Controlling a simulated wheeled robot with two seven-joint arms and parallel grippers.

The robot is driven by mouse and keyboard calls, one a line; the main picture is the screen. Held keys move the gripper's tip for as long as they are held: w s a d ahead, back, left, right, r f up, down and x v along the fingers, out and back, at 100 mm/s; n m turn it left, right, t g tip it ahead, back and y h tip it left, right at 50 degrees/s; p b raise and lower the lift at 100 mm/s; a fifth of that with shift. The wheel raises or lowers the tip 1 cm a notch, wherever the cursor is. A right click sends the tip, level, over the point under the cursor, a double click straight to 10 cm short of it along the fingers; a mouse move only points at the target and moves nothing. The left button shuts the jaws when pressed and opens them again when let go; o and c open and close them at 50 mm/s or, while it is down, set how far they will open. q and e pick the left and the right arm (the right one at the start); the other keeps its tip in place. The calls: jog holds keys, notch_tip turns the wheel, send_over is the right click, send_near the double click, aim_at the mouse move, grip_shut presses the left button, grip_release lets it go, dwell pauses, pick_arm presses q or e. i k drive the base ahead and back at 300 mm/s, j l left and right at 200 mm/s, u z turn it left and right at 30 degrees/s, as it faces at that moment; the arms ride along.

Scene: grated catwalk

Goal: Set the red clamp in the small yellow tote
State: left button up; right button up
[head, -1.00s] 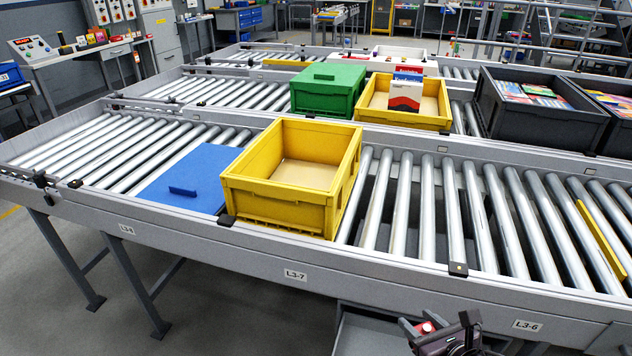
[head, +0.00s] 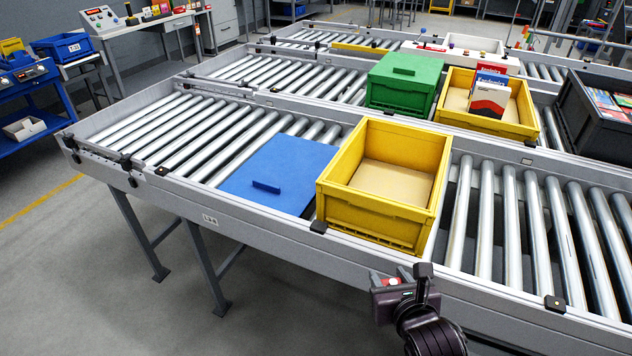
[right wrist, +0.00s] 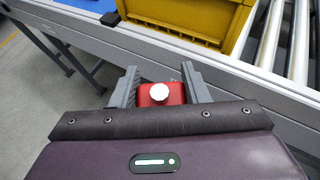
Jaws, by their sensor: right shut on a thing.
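In the head view my right gripper (head: 396,284) holds the clamp just outside the conveyor's near rail, in front of the yellow tote (head: 372,208). This near tote is open-topped, with a bare tan floor. Its lower front also shows in the right wrist view (right wrist: 190,18). The gripper is apart from the tote. My left gripper is not in view.
A blue lid (head: 280,172) lies flat left of the near tote. Behind stand a green lidded tote (head: 404,82), another yellow tote (head: 512,130) holding boxes, and a dark crate (head: 570,115). The conveyor's near rail (head: 270,232) lies between gripper and tote. Bare rollers are right of the tote.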

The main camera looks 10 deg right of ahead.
aim_at(378, 188)
jog(key=i+j+u, duration=0.2)
jog(key=u, duration=0.25)
jog(key=i+j+u, duration=0.15)
jog(key=u, duration=0.3)
jog(key=i+u, duration=0.45)
jog(key=i+j+z, duration=0.25)
jog(key=i, duration=0.3)
jog(key=i+z, duration=0.15)
jog(key=z, duration=0.3)
jog(key=i+z, duration=0.15)
jog(key=z, duration=0.3)
jog(key=i+j+z, duration=0.1)
jog(key=z, duration=0.3)
jog(key=i+j+z, duration=0.15)
jog(key=z, duration=0.3)
